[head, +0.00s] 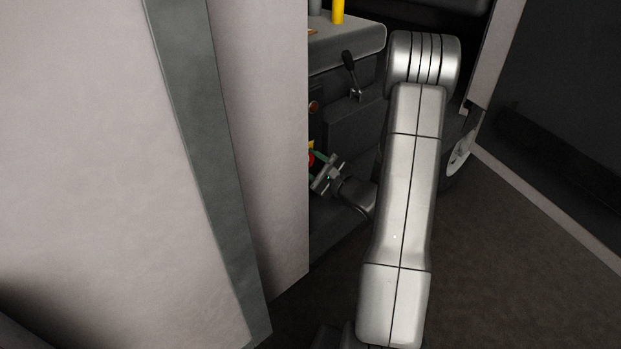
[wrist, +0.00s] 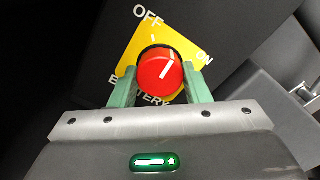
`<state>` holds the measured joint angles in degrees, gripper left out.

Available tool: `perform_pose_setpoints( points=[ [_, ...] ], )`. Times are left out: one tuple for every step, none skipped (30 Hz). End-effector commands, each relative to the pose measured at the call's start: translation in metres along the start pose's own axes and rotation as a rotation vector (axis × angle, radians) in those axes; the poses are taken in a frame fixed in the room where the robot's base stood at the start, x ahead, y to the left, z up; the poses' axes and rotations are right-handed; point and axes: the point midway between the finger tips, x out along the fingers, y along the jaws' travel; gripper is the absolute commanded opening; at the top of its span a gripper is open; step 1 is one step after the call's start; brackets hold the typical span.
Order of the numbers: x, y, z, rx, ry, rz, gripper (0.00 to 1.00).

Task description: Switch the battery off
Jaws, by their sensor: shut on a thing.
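A red round knob (wrist: 158,82) with a white pointer line sits on a yellow plate (wrist: 128,58) lettered OFF, ON and BATTERY. OFF is at the plate's top corner and ON at its right corner. The pointer line slants up and right, between OFF and ON. My gripper (wrist: 161,78) has a green finger on each side of the knob and is shut on it. In the head view my gripper (head: 319,166) reaches left to the dark machine's side, where slivers of the red knob (head: 311,159) and yellow plate (head: 311,145) show.
A pale wall with a grey-green edge strip (head: 205,150) fills the left of the head view and hides part of the machine. A black lever (head: 350,72) stands above my gripper. A wheel (head: 459,157) shows at the right; dark floor (head: 510,250) is free there.

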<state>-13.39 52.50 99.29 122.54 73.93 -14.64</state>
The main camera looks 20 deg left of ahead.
Motion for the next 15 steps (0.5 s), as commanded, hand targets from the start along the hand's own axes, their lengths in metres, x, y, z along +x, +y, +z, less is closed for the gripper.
perform_pose_setpoints(
  points=[
    [0.0001, 0.0057, -0.0067, -0.049, -0.003, -0.001, 0.2],
    [0.0001, 0.0057, -0.0067, -0.077, -0.003, -0.001, 0.2],
    [0.0001, 0.0056, -0.0064, -0.113, -0.003, -0.002, 0.2],
    [0.0, 0.0058, -0.0068, -0.141, -0.003, -0.001, 0.2],
    [0.0, 0.0056, -0.0066, -0.168, -0.002, -0.002, 0.2],
    [0.0, 0.0058, -0.0066, -0.205, -0.003, -0.002, 0.2],
    [-0.0001, 0.0057, -0.0065, -0.231, -0.003, -0.002, 0.2],
    [-0.0001, 0.006, -0.0067, -0.259, -0.002, -0.001, 0.2],
    [-0.0001, 0.0059, -0.0065, -0.294, -0.003, -0.001, 0.2],
    [-0.0001, 0.0058, -0.0064, -0.321, -0.003, -0.001, 0.2],
    [-0.0001, 0.0056, -0.0063, -0.346, -0.003, -0.002, 0.2],
    [-0.0001, 0.0054, -0.0063, -0.379, -0.002, -0.002, 0.2],
    [-0.0001, 0.0054, -0.0061, -0.404, -0.002, -0.002, 0.2],
    [-0.0001, 0.0053, -0.006, -0.427, -0.003, -0.001, 0.2],
    [-0.0001, 0.0051, -0.0058, -0.459, -0.002, -0.001, 0.2]
  ],
)
